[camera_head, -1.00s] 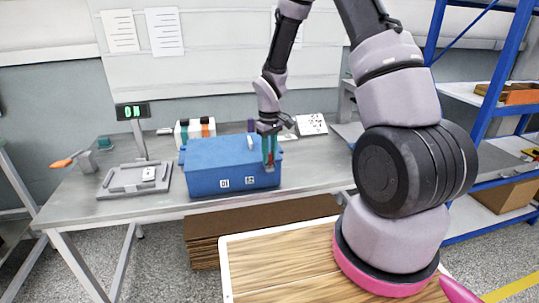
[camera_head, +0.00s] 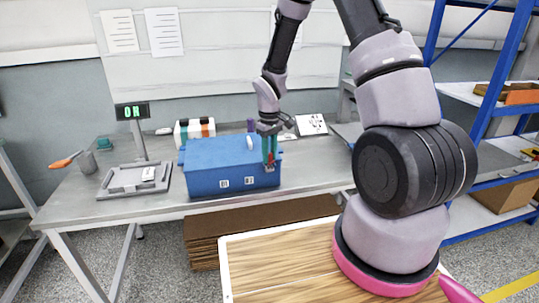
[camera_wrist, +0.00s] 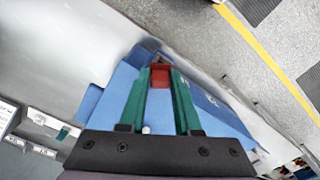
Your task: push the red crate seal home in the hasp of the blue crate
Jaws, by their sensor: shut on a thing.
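The blue crate (camera_head: 215,172) sits closed on the grey workbench, with two small white labels on its front. My gripper (camera_head: 270,162) points down at the crate's front right side. In the wrist view, the green fingers of my gripper (camera_wrist: 160,82) are shut on the red crate seal (camera_wrist: 160,73), which sits between their tips. The seal shows in the head view only as a small red spot. The hasp is not clear behind the fingers and seal, so I cannot tell how deep the seal sits.
A grey tray (camera_head: 132,180) and a lit display (camera_head: 132,111) stand left of the crate. A white box with coloured stripes (camera_head: 195,131) stands behind it. Blue shelving (camera_head: 490,100) stands at right.

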